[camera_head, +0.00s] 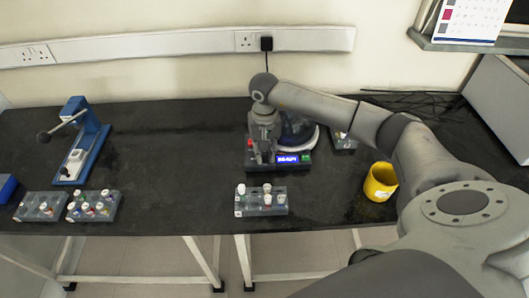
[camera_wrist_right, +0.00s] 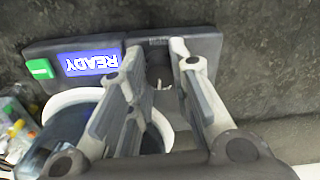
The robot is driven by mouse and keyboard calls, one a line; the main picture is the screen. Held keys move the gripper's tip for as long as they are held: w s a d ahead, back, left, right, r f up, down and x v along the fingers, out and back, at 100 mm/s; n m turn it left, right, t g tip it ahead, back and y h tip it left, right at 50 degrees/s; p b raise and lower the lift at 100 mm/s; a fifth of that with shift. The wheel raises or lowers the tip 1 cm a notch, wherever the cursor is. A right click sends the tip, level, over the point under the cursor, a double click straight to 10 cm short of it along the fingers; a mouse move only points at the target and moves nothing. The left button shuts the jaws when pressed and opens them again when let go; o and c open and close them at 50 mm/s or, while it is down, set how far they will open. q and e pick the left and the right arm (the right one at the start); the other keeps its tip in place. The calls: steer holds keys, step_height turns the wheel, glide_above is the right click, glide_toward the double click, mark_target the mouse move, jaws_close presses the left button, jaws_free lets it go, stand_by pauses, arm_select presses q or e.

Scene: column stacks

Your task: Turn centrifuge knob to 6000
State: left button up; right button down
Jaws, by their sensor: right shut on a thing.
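The centrifuge (camera_head: 296,137) stands on the dark bench, largely behind my right gripper and arm in the head view. Its front panel has a lit blue display (camera_head: 288,158); in the wrist view the display (camera_wrist_right: 88,62) shows upside down and reads READY. My right gripper (camera_head: 263,156) points down over the panel beside the display. In the right wrist view the gripper (camera_wrist_right: 160,58) has its two fingers on either side of the dark knob (camera_wrist_right: 159,77), shut on it. The knob's setting cannot be read. My left gripper is not in view.
A green button (camera_wrist_right: 40,69) sits beside the display. A rack of capped tubes (camera_head: 262,208) stands in front of the centrifuge. A yellow mug (camera_head: 380,182) is to the right. A blue press-like device (camera_head: 82,140) and two tube racks (camera_head: 42,207) stand left. The bench between is clear.

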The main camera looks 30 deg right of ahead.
steer(key=m+b, duration=0.2)
steer(key=m, duration=0.2)
steer(key=shift+f+b, duration=0.15)
steer(key=shift+b, duration=0.15)
steer(key=m+b, duration=0.1)
steer(key=m, duration=0.3)
steer(key=m+b, duration=0.2)
steer(key=m, duration=0.2)
steer(key=shift+m, duration=0.3)
steer(key=shift+m+b, duration=0.3)
steer(key=shift+m, duration=1.7)
steer(key=shift+r, duration=0.2)
steer(key=c, duration=1.3)
jaws_free()
